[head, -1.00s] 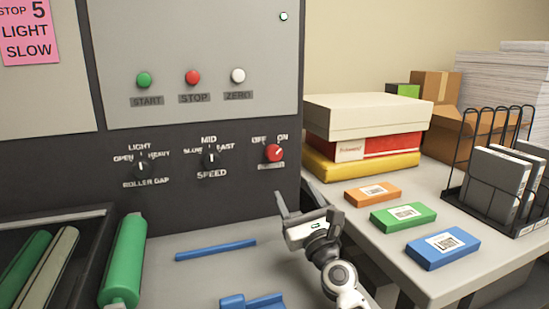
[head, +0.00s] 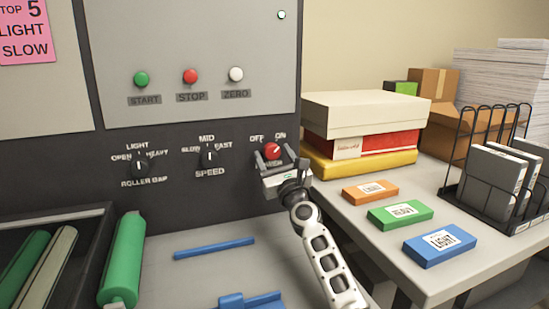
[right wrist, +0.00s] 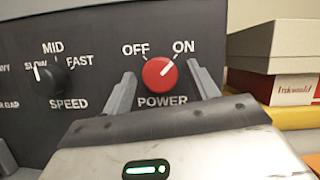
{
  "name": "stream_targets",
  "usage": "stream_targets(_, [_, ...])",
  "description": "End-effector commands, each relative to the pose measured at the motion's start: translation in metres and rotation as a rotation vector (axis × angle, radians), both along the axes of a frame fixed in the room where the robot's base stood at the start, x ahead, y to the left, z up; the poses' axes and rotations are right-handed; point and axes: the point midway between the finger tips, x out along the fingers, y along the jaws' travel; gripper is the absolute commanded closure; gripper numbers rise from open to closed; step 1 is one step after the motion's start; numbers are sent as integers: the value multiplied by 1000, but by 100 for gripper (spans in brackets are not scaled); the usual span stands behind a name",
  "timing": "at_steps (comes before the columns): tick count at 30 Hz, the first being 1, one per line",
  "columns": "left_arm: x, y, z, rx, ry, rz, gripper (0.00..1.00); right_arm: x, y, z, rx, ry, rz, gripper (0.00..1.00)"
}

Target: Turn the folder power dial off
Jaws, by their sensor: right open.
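The red power dial (head: 272,150) is on the dark front panel, under the labels OFF and ON. In the right wrist view the red dial (right wrist: 160,73) has its white pointer line turned toward ON, at upper right. My right gripper (head: 269,158) is open just in front of the dial. In the right wrist view its fingers (right wrist: 163,92) stand on either side of the dial's lower part, with gaps visible and no clear contact. My left gripper is not in view.
The black speed dial (head: 209,157) and roller gap dial (head: 140,168) are left of the power dial. START, STOP (head: 190,76) and ZERO buttons sit above. Stacked boxes (head: 365,115) stand close on the right. A blue bar (head: 214,248) lies on the bed below.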

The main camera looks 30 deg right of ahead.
Motion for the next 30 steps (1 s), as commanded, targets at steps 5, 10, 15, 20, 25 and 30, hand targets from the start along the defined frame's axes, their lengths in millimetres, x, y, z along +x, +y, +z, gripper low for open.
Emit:
stream_targets(5, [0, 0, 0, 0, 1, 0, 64, 0, 0, 0, -1, 0, 0, 74])
stream_targets(10, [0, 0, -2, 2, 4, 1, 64, 0, 0, 0, -1, 0, 0, 85])
stream_targets(15, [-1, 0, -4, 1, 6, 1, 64, -1, 0, -1, -21, 5, -1, 85])
stream_targets(20, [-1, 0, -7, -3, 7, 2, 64, -1, -1, -1, -80, 18, -1, 85])
stream_targets(25, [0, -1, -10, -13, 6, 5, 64, -1, -2, -1, -193, 45, -2, 85])
stream_targets(30, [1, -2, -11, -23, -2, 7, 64, -1, -3, -1, -342, 81, -1, 85])
